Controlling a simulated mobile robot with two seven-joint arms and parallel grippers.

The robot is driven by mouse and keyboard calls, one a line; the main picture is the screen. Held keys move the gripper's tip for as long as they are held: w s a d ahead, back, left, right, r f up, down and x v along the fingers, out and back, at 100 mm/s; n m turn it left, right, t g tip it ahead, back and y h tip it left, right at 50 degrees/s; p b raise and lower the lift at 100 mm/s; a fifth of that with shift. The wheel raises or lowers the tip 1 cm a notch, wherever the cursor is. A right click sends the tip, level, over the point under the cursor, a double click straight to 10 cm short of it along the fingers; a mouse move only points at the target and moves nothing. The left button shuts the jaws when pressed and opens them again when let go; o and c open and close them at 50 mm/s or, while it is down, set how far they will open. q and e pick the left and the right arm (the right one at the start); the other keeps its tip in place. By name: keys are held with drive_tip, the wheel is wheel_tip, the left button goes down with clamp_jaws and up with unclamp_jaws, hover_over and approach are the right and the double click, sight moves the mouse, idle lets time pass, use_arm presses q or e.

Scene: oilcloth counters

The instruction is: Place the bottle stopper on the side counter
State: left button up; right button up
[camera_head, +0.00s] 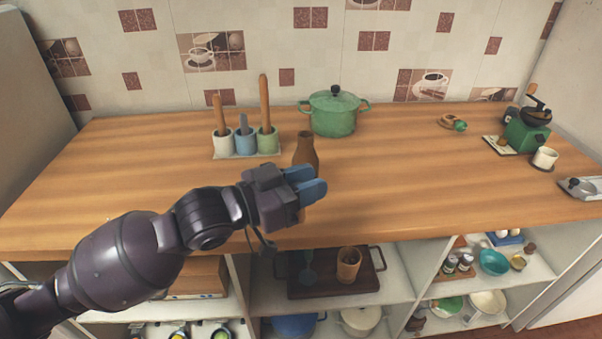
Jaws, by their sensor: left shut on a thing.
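A brown, narrow-necked bottle (306,151) stands upright near the middle of the wooden counter in the head view. My left gripper (309,184), with blue fingers, is shut on the brown bottle and covers its middle. I cannot make out a separate stopper on the bottle or elsewhere. The wooden counter (420,185) runs along the tiled wall; I cannot tell whether it is the side counter. My right gripper is not in view.
A green lidded pot (334,115) stands behind the bottle. A utensil holder (246,143) with several cups is to its left. A green grinder (527,133) and white cup (544,157) stand at right. Shelves below hold dishes.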

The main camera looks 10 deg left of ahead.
use_arm(q)
drive_tip(key=w+d+f+m+g+h, duration=0.2)
drive_tip(key=f+m+g, duration=0.4)
drive_tip(key=g, duration=0.4)
drive_tip(key=shift+d+f+m+h, duration=0.25)
drive_tip(key=shift+d+m+h, duration=0.35)
drive_tip(key=shift+h, duration=0.5)
